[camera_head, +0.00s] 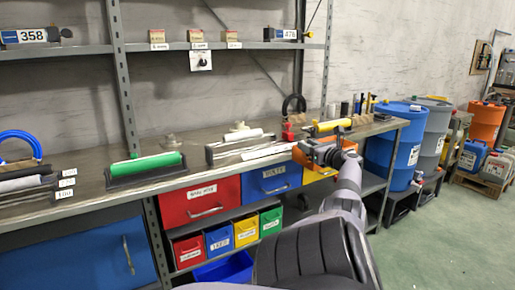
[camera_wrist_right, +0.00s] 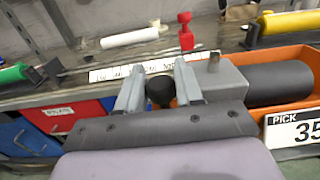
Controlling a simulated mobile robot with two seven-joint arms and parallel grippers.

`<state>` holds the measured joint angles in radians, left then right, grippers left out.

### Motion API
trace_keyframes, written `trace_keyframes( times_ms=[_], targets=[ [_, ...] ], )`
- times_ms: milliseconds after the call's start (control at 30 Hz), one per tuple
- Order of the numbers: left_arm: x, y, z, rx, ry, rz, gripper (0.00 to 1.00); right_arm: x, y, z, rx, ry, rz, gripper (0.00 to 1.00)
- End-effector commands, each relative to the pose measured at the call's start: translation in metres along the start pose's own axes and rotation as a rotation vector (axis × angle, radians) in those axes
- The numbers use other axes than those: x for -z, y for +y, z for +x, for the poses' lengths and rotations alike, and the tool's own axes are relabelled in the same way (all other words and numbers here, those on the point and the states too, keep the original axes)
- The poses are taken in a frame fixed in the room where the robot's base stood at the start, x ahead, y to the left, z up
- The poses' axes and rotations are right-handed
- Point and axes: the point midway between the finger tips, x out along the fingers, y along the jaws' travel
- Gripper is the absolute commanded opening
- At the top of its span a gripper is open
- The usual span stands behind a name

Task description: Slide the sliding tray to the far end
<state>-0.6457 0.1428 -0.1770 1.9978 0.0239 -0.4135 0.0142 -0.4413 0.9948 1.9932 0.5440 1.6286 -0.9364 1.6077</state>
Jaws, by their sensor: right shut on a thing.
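An orange tray (camera_head: 299,156), which I take to be the sliding tray, sits at the bench's front edge in the head view, partly hidden by my right gripper (camera_head: 326,153). In the right wrist view the orange tray (camera_wrist_right: 262,60) is at the right, with a dark grey cylinder (camera_wrist_right: 280,82) and a grey block (camera_wrist_right: 222,78) at it. My right gripper (camera_wrist_right: 160,88) is shut on a black knob (camera_wrist_right: 160,92), which shows between its fingers. How the knob joins the tray is hidden. My left gripper is not in view.
The bench (camera_head: 90,190) holds a green roller (camera_head: 146,165), a white roller (camera_head: 241,135) and a yellow cylinder (camera_head: 332,125). A white label strip (camera_wrist_right: 140,68) lies just beyond my fingers. Red (camera_head: 200,200) and blue (camera_head: 270,180) drawers are below.

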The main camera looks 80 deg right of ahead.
Motion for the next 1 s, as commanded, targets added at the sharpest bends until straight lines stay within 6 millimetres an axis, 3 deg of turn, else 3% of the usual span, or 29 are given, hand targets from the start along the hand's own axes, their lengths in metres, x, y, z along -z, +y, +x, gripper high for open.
trace_keyframes(
  times_ms=[367, 400, 433, 467, 767, 1000],
  targets=[
    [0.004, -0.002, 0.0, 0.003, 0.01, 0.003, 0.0, -0.006, -0.003, 0.001, 0.011, -0.007, -0.007, 0.0],
    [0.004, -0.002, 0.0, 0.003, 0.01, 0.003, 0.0, -0.006, -0.003, 0.001, 0.011, -0.007, -0.007, 0.42],
    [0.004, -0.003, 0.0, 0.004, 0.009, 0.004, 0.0, -0.006, -0.003, 0.001, 0.011, -0.008, -0.007, 0.52],
    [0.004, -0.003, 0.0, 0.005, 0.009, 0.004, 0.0, -0.006, -0.003, 0.001, 0.01, -0.007, -0.007, 0.55],
    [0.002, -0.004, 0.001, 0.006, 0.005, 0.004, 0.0, -0.003, -0.002, -0.001, 0.008, -0.003, -0.004, 0.55],
    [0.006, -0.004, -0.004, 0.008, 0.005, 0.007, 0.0, -0.004, -0.003, -0.015, 0.008, -0.003, -0.004, 0.55]
  ],
)
